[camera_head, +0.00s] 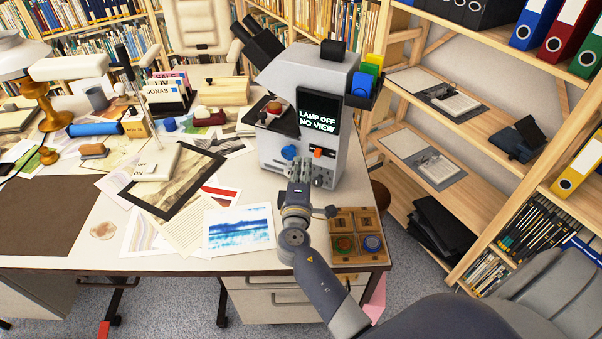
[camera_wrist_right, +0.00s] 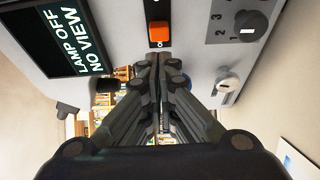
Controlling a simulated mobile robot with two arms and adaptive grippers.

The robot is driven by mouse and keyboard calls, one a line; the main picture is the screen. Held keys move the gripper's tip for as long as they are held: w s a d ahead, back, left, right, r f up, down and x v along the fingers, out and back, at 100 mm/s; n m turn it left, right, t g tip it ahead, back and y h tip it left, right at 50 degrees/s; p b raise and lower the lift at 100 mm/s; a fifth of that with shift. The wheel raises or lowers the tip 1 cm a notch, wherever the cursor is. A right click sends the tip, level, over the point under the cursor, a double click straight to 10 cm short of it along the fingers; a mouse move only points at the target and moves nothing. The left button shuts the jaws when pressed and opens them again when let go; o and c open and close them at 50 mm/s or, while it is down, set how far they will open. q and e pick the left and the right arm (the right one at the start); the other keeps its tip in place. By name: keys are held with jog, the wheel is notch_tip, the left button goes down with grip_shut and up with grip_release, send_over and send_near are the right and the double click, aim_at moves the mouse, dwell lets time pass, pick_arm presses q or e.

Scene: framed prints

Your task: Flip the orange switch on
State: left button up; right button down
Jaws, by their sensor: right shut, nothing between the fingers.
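The grey microscope-like device (camera_head: 276,152) stands on the desk's right part. Its screen (camera_head: 318,110) reads "LAMP OFF NO VIEW". The orange switch (camera_head: 318,152) sits on the front panel below the screen. In the right wrist view the orange switch (camera_wrist_right: 159,34) is on a black plate, just beyond my fingertips. My right gripper (camera_head: 299,165) is shut and empty, in front of the panel just below and left of the switch. In the wrist view its closed fingers (camera_wrist_right: 158,62) point at the black plate. I cannot tell whether they touch it. My left gripper is not in view.
A blue knob (camera_head: 289,152) is left of the switch, and a numbered dial (camera_wrist_right: 241,24) is beside it in the wrist view. A wooden tray (camera_head: 357,256) lies at the desk's front right corner. Prints and papers (camera_head: 240,231) cover the desk. Shelves (camera_head: 470,205) stand at right.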

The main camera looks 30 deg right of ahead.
aim_at(312, 148)
jog(key=x, duration=0.2)
jog(key=shift+w+d, duration=0.2)
jog(key=shift+w, duration=0.05)
jog(key=shift+w+d, duration=0.2)
jog(key=shift+w, duration=0.1)
jog(key=shift+w+d, duration=0.1)
jog(key=shift+w, duration=0.05)
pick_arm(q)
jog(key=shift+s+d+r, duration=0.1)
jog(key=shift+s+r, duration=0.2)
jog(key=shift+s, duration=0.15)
pick_arm(e)
jog(key=shift+d, duration=0.1)
jog(key=shift+s+d, duration=0.6)
jog(key=shift+s, duration=0.25)
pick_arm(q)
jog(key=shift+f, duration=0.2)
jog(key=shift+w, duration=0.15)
